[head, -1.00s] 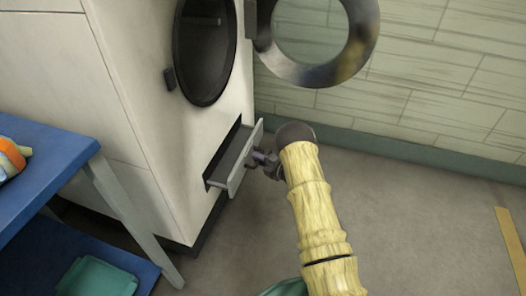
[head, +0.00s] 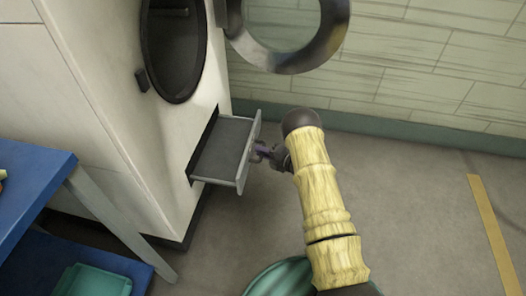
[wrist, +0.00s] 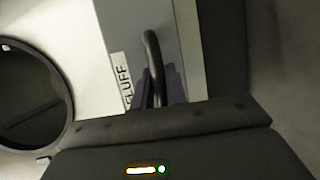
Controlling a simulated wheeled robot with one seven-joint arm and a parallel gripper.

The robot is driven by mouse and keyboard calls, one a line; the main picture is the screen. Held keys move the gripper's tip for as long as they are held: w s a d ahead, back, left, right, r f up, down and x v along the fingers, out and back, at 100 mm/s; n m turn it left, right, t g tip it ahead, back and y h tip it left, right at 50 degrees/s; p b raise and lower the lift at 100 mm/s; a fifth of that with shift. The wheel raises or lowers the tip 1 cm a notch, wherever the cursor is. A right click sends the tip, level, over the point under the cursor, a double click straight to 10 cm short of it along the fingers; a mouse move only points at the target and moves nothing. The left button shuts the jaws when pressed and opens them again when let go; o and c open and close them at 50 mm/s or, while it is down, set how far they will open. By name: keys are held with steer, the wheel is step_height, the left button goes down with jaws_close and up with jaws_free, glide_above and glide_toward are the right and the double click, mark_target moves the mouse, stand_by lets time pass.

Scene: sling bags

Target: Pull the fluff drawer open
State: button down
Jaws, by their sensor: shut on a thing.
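The fluff drawer (head: 223,146) stands well out from the lower front of the white machine. Its light grey front faces my gripper and its dark inside shows from above. In the wrist view the drawer front (wrist: 188,45) carries a white label reading "FLUFF" (wrist: 122,78) beside a dark curved handle (wrist: 153,62). My gripper (head: 262,153) is at the outer face of the drawer front, shut on the handle. In the wrist view the fingers (wrist: 163,88) sit on both sides of the handle's lower part.
The machine's round door (head: 290,35) hangs open above the drawer. Its dark round opening (head: 173,50) is above left. A blue table (head: 30,190) with a lower shelf holding a teal container (head: 93,281) stands at left. Floor to the right is clear, apart from a yellow stripe (head: 495,235).

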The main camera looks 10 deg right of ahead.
steer(key=c, duration=1.4)
jaws_free()
steer(key=p+v, duration=0.6)
steer(key=v, duration=1.1)
steer(key=shift+s, duration=0.2)
steer(key=shift+d, duration=0.15)
